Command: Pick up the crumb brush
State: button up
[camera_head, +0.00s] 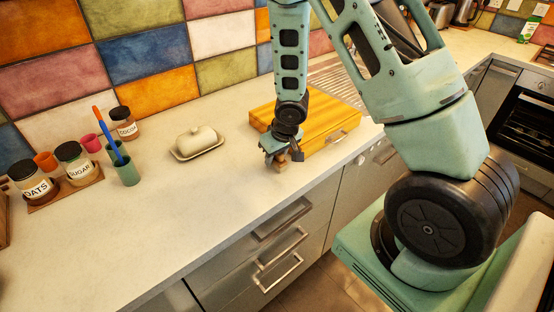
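My gripper (282,159) points down at the front left corner of a yellow wooden box (325,122) on the counter. A small tan-brown piece (281,165) shows just under the gripper. It may be part of the crumb brush, but it is too small and too covered to tell. I cannot tell whether the fingers are open or shut, or whether they touch this piece. No other thing is clearly a crumb brush. A blue stick with an orange tip (107,135) stands tilted in a green cup (127,172), far left of the gripper.
A cream butter dish (197,142) sits left of the box. Jars labelled oats (29,181), sugar (73,160) and cocoa (123,123) and small cups stand at the left. The counter's front middle is clear. Drawers with handles (283,219) lie below its edge.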

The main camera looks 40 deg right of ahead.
jog(key=c, duration=0.5)
jog(key=shift+c, duration=0.2)
jog(key=shift+r, duration=0.1)
notch_tip(320, 180, up, 10)
jog(key=p, duration=0.4)
jog(key=o, duration=0.3)
jog(key=shift+c, duration=0.9)
